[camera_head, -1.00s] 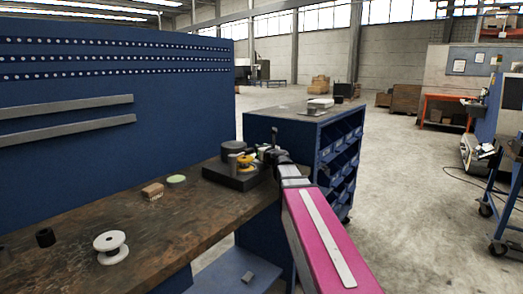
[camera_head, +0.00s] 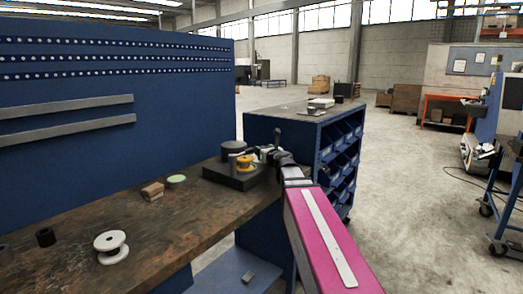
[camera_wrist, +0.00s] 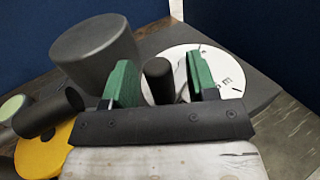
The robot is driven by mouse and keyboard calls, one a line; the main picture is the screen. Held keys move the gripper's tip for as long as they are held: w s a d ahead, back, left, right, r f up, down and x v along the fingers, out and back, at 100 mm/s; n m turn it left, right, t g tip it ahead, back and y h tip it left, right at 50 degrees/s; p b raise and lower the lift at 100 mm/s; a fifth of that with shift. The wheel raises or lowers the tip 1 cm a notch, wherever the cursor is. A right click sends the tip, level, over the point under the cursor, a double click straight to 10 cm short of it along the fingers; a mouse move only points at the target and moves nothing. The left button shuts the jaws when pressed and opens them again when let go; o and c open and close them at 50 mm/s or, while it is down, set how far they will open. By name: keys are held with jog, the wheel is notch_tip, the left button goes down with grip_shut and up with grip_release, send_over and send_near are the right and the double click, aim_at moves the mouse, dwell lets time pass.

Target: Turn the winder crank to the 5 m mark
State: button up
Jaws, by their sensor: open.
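The winder stands on a black base (camera_head: 238,179) at the far right end of the bench. In the wrist view its white dial (camera_wrist: 228,76) has dark marks and letters, too partial to read a value. An upright black crank knob (camera_wrist: 158,82) stands in front of the dial. My gripper (camera_wrist: 161,74) is open, with one green-padded finger on each side of the knob; I cannot tell whether either touches it. The gripper also shows, small and dark, in the head view (camera_head: 271,153). The crank's arm and part of the dial are hidden behind the gripper.
A large dark cylinder (camera_wrist: 95,55) stands close to the left finger. A yellow spool (camera_head: 246,162) and a smaller dark cylinder (camera_wrist: 48,112) are also near. A white spool (camera_head: 111,246), a brown block (camera_head: 152,191) and a green-topped disc (camera_head: 176,181) lie on the bench (camera_head: 120,215).

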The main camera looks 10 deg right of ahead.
jog(key=v, duration=0.8)
jog(key=shift+s, duration=0.25)
jog(key=shift+w+d+r, duration=0.1)
jog(key=shift+w+d, duration=0.05)
jog(key=c, duration=0.8)
jog(key=w+d+n+g+y, duration=0.1)
jog(key=w+d+r+n+g+y, duration=0.1)
jog(key=d+n+y, duration=0.1)
jog(key=d+r+n+g+y, duration=0.1)
jog(key=g, duration=0.1)
jog(key=shift+w+d+n+y, duration=0.2)
jog(key=shift+w+n+y, duration=0.2)
grip_shut()
jog(key=s+d+r+n+g+y, duration=0.2)
jog(key=d+n+g+y, duration=0.15)
jog(key=d+g, duration=0.4)
jog(key=shift+n+t+h, duration=0.35)
jog(key=shift+t+h, duration=0.1)
jog(key=shift+h, duration=0.1)
jog(key=x, duration=1.1)
jog(key=shift+w+a, duration=0.15)
jog(key=shift+a, duration=0.2)
jog(key=shift+w+a, duration=0.35)
jog(key=shift+a, duration=0.35)
